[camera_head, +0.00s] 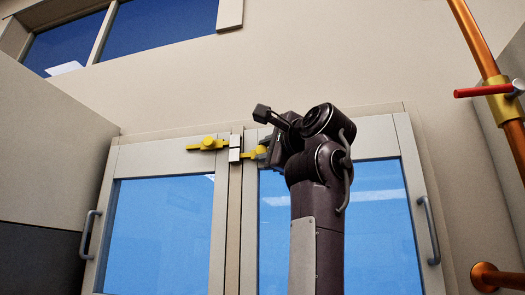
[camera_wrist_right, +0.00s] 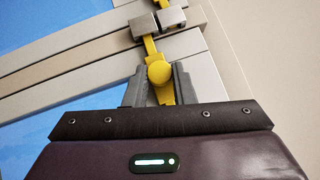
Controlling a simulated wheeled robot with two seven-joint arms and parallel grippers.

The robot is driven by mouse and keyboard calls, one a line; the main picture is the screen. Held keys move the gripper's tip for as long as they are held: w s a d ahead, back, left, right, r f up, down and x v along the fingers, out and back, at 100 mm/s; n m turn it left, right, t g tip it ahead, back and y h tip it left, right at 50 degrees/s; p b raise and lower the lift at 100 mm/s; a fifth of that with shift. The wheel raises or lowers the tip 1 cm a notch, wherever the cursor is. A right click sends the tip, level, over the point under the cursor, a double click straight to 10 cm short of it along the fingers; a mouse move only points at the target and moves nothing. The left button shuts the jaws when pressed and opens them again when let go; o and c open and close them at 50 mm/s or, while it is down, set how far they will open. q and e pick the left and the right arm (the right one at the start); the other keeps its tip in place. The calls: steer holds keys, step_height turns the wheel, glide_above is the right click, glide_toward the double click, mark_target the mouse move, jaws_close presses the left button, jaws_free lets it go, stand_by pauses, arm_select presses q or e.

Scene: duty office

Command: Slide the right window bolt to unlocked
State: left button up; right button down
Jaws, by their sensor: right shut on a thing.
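The right window bolt (camera_head: 254,153) is yellow with a round knob, on the top rail of the right window leaf. In the right wrist view its knob (camera_wrist_right: 159,73) sits between the two fingers of my right gripper (camera_wrist_right: 158,84), which is shut on it. The bolt's bar runs from the knob to a metal keeper (camera_wrist_right: 145,26) at the meeting edge of the leaves, and its tip seems to reach into it. In the head view my right gripper (camera_head: 268,147) partly hides the bolt. My left gripper is not in view.
A second yellow bolt (camera_head: 208,144) lies on the left leaf, beside the pale keepers (camera_head: 235,148). Grey handles (camera_head: 89,234) and (camera_head: 429,230) stand on the outer window sides. A copper pipe with a red lever (camera_head: 483,91) runs at the right.

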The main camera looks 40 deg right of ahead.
steer(key=shift+s+d, duration=1)
steer(key=shift+s, duration=0.2)
steer(key=c, duration=1.5)
jaws_free()
steer(key=shift+c, duration=0.2)
steer(key=o, duration=0.3)
steer(key=shift+s+d, duration=0.15)
steer(key=shift+d, duration=0.15)
steer(key=shift+o, duration=0.2)
steer(key=shift+a+f+b, duration=0.1)
steer(key=shift+b, duration=0.2)
steer(key=b+v, duration=0.4)
steer(key=v, duration=0.3)
steer(key=shift+s, duration=0.45)
